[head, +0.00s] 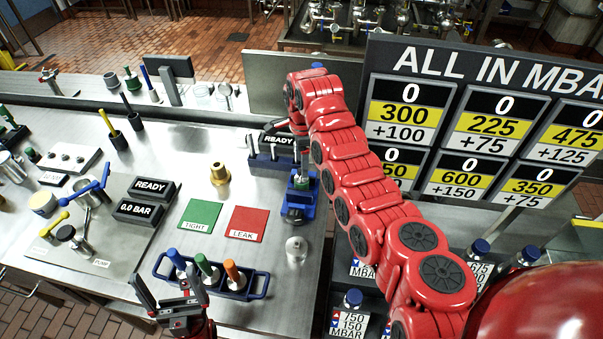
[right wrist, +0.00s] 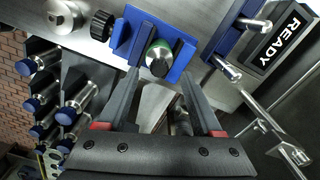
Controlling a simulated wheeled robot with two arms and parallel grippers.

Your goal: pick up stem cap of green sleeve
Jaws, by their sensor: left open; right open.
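A green-sleeved piece with a rounded silver cap (right wrist: 160,50) stands in a blue holder (right wrist: 180,62) in the right wrist view. In the head view, the blue holder (head: 293,214) is on the bench right of the red pad, with the green sleeve (head: 301,182) partly hidden by my gripper. My right gripper (right wrist: 160,76) is open, its fingertips on either side of the capped piece; I cannot tell whether they touch it. My left gripper (head: 170,291) is open and empty at the bench's front, near a blue rack.
The blue rack (head: 258,284) holds blue, green and orange-topped pieces. A silver knob-like part (head: 296,249) and brass fitting (head: 219,174) stand nearby. The READY rack (head: 270,158) is close behind the blue holder. The large pressure board (head: 480,130) stands right of my right arm.

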